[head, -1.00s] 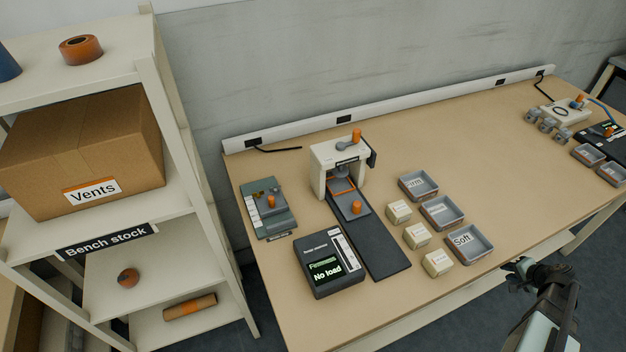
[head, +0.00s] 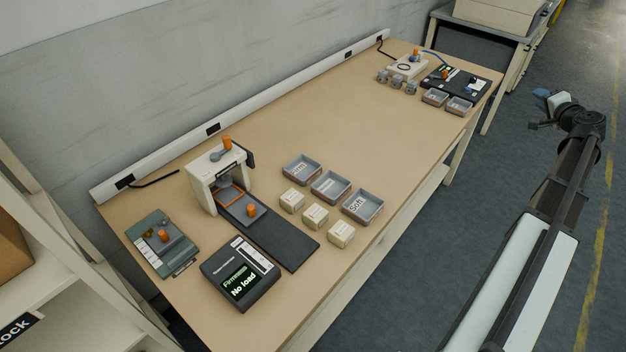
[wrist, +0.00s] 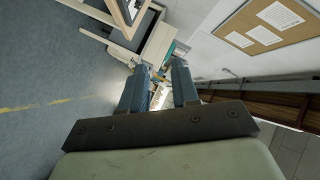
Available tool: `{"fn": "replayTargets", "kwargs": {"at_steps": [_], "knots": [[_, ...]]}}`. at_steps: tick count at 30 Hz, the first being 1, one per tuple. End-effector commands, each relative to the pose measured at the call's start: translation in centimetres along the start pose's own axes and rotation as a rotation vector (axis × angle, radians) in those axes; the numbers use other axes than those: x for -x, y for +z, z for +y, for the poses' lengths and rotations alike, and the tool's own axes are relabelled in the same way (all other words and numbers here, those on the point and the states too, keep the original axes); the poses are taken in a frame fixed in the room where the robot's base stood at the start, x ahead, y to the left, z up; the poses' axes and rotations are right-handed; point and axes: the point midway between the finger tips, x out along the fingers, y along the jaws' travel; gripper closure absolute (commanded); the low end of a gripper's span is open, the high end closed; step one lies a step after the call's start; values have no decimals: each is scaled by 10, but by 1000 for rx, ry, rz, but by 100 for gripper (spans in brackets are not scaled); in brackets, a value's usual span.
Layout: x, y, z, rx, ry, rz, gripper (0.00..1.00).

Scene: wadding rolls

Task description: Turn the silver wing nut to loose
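I cannot make out a silver wing nut for certain at this size. A small grey part (head: 217,156) lies beside an orange knob (head: 227,142) on top of the cream press (head: 204,168). A teal-grey fixture (head: 150,246) at the left end of the table also carries a grey part and an orange knob (head: 164,235). My gripper (head: 542,101) is off the table's right side, over the floor, far from both. In the wrist view its two blue fingers (wrist: 160,75) stand apart with nothing held between them.
A black meter (head: 222,284) reads "No load". Several cream blocks (head: 315,216) and grey trays (head: 330,187) stand mid-table. More equipment (head: 458,80) is at the far right end. A shelf (head: 40,300) stands at left. The table's back middle is clear.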

Motion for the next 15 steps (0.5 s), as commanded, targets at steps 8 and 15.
{"fn": "replayTargets", "kwargs": {"at_steps": [8,15], "knots": [[8,-48,-79,-35,-92,35,70],[-18,-8,-162,-82,-148,-82,70]]}}
